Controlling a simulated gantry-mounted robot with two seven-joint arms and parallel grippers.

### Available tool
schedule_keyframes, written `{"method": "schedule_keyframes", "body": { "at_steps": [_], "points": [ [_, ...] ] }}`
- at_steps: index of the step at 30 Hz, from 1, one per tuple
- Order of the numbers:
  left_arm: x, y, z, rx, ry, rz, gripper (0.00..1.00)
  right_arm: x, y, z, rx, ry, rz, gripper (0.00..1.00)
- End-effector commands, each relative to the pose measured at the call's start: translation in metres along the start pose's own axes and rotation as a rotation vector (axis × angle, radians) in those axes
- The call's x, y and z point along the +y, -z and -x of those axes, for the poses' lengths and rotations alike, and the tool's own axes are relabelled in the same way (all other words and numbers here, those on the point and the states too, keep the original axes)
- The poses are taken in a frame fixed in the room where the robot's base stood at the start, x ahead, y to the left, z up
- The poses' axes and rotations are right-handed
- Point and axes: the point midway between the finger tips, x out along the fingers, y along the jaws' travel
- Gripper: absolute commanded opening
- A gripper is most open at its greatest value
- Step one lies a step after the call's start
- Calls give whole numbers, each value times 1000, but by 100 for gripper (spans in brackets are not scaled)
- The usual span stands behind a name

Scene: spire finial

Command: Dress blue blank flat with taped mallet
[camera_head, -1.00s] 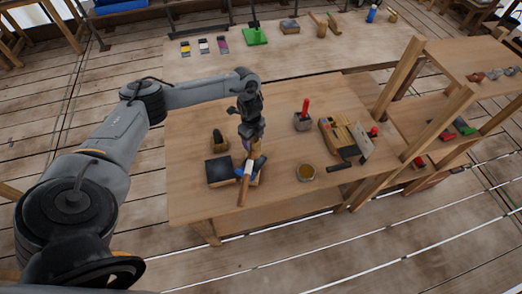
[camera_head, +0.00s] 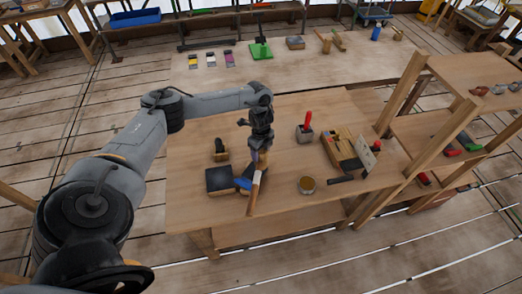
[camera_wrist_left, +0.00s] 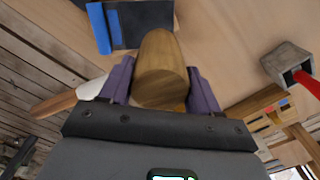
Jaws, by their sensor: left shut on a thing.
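My left gripper (camera_head: 260,152) is shut on the mallet, with its purple fingers (camera_wrist_left: 158,88) on either side of the round wooden head (camera_wrist_left: 162,65). The mallet's handle (camera_head: 253,200) has a white taped stretch and points toward the table's front edge; the white part also shows at the left in the wrist view. The blue blank (camera_head: 244,184) lies beside a black block (camera_head: 219,180), partly hidden by the mallet. In the wrist view the blue blank (camera_wrist_left: 98,28) is a narrow strip at the block's left. My right gripper is not in view.
A dark brush-like tool (camera_head: 220,150) stands behind the black block. A wooden shelf (camera_head: 440,135) stands at the right edge.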

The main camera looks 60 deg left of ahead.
Motion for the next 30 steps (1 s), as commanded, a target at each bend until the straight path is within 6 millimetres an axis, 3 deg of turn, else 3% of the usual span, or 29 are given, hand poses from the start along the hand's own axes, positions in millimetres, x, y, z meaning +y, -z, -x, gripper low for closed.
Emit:
{"method": "schedule_keyframes", "body": {
  "at_steps": [20,30],
  "points": [
    [-1,0,-5,1,2,0,25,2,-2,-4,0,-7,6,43],
    [0,0,-41,2,0,1,25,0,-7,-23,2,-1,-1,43]
  ]
}}
